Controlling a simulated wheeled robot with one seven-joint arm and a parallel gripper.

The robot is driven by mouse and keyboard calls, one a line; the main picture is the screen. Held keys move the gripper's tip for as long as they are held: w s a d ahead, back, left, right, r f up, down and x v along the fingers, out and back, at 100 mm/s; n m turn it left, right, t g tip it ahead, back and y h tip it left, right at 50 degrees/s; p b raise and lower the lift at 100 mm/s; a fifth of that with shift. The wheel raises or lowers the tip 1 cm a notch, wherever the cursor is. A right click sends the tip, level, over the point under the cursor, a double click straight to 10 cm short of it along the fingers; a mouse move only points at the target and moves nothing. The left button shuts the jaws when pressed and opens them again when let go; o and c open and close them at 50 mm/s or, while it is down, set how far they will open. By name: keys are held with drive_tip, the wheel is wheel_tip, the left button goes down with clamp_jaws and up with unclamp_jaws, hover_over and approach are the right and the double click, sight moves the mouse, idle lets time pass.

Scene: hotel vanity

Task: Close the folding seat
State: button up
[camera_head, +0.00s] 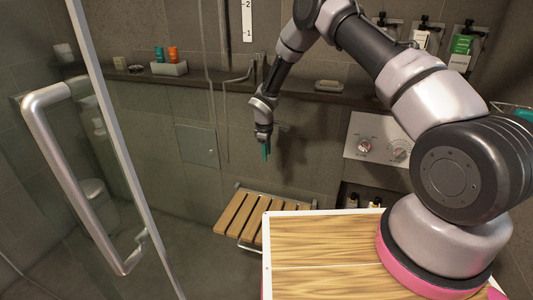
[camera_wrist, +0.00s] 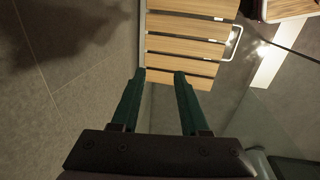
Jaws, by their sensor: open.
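The folding seat (camera_head: 241,213) is a slatted wooden seat with a metal frame, low on the tiled shower wall. It is folded down, with its slats lying about level. In the wrist view the seat slats (camera_wrist: 190,48) fill the upper middle, with a metal loop at their right side. My gripper (camera_head: 265,152) hangs above the seat, pointing down near the wall. In the wrist view its two green fingers (camera_wrist: 160,77) are apart with nothing between them. The fingertips overlap the nearest slat in the picture, but I see no clear contact.
A glass door with a large metal handle (camera_head: 78,180) stands at the left. A ledge (camera_head: 215,83) with small bottles and a soap dish runs along the wall. A control panel (camera_head: 379,140) is at the right. A wood-topped surface (camera_head: 320,250) lies in front, right of the seat.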

drive_tip(key=shift+f, duration=0.5)
drive_tip(key=shift+c, duration=0.3)
clamp_jaws()
idle(0.8)
drive_tip(key=shift+o, duration=0.3)
unclamp_jaws()
wheel_tip(320, 180, up, 11)
drive_tip(key=s, duration=0.1)
drive_tip(key=shift+s+a, duration=0.2)
drive_tip(key=shift+s, duration=0.15)
